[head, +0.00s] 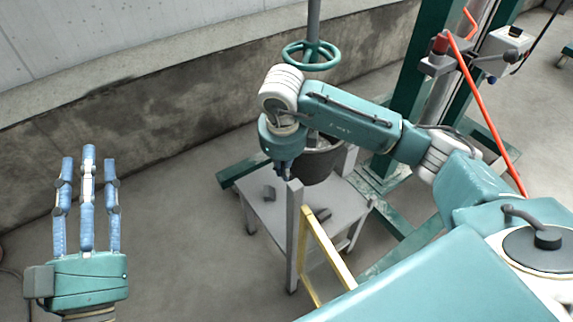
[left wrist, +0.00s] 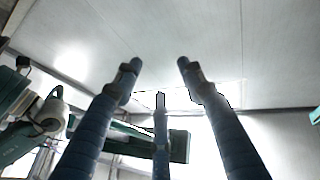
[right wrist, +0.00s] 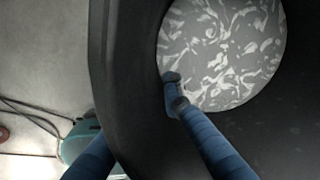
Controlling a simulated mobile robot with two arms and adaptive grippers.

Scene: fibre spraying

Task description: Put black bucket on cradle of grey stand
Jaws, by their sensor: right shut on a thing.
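The black bucket (head: 322,165) shows at the back of the grey stand (head: 268,214), partly hidden behind my right arm. I cannot tell whether it rests on the stand or hangs just above it. In the right wrist view, the bucket's dark wall (right wrist: 125,60) surrounds a mottled grey and white mass. My right gripper (head: 284,170) is shut on the bucket's wall, with one finger inside and another outside. The stand has upright posts at its edges; its cradle is not clearly visible. My left gripper (head: 88,185) is open and empty, fingers pointing up, well left of the stand.
A yellow frame (head: 327,255) stands at the stand's front right. A green handwheel (head: 310,55) is behind my right arm. A concrete wall (head: 150,125) runs behind. The floor between left hand and stand is clear.

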